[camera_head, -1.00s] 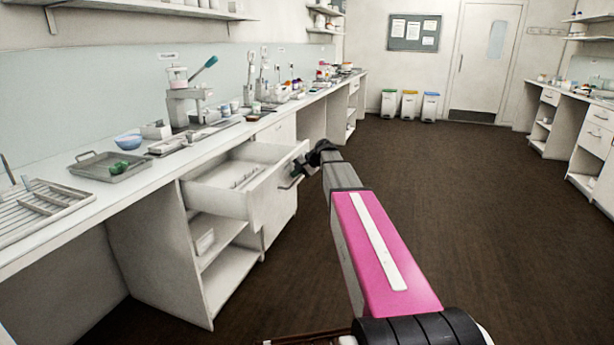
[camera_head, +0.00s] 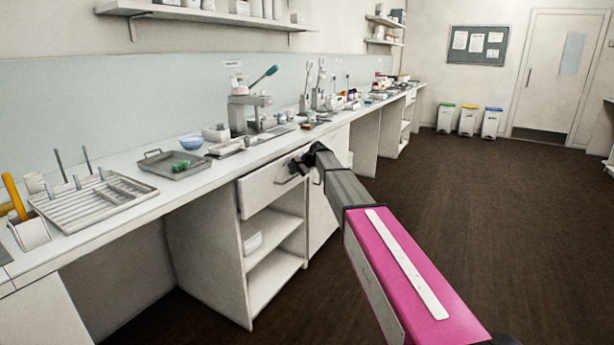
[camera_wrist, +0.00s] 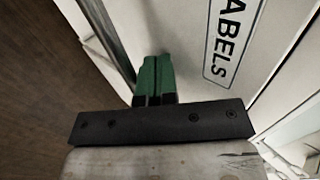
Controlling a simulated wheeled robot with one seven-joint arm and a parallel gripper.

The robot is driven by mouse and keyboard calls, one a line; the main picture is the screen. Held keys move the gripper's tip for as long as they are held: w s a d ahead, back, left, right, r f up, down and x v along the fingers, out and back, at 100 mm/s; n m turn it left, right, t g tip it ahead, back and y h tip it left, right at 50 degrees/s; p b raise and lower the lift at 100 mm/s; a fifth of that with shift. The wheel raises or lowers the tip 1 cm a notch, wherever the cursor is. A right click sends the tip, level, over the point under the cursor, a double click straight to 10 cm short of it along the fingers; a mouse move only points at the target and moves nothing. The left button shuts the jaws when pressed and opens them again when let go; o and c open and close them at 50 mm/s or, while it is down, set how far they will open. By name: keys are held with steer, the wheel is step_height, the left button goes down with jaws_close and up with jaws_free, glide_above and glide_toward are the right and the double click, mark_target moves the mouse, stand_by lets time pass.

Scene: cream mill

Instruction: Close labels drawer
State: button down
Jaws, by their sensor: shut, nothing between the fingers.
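The labels drawer (camera_head: 270,187) is a white drawer under the counter, above open shelves. It looks flush or nearly flush with its cabinet; a small gap cannot be ruled out. In the wrist view its white front (camera_wrist: 185,40) carries a sign reading "ABELS", the first letter out of view. A metal handle bar (camera_wrist: 112,40) runs beside the fingers. My gripper (camera_head: 299,164) is at the right part of the drawer front, by the handle. In the wrist view its green fingers (camera_wrist: 154,78) are together, empty, and pointed at the front; contact cannot be told.
The counter (camera_head: 130,210) above holds a grey tray (camera_head: 174,165), a blue bowl (camera_head: 191,143) and a drying rack (camera_head: 97,203). Open shelves (camera_head: 275,240) lie below the drawer. The dark floor (camera_head: 480,210) to the right is clear.

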steer(key=shift+w+a, duration=0.5)
steer(key=shift+a, duration=0.35)
steer(key=shift+w+a, duration=0.5)
steer(key=shift+a, duration=0.3)
steer(key=shift+w+a, duration=0.1)
steer(key=shift+a, duration=0.05)
steer(key=shift+r, duration=0.1)
glide_toward(287, 170)
steer(key=w+f, duration=0.1)
steer(key=w, duration=0.1)
steer(key=s+d+f+n+g+h, duration=0.1)
steer(key=s+d+f+h, duration=0.1)
steer(key=s+d+f, duration=0.7)
steer(key=s+d+f+n+g+h, duration=0.15)
steer(key=s+d+f, duration=0.25)
steer(key=s+f, duration=0.75)
steer(key=s+d+f+n+g+h, duration=0.1)
steer(key=s+d+f, duration=0.3)
steer(key=s, duration=0.8)
steer(key=s+d+f+n+g+h, duration=0.1)
steer(key=s+d+f+n+h, duration=0.1)
steer(key=s+d, duration=0.5)
steer(key=s+f+h, duration=0.1)
steer(key=s+f, duration=0.1)
steer(key=s, duration=0.4)
steer(key=shift+h, duration=0.35)
steer(key=shift+n, duration=0.25)
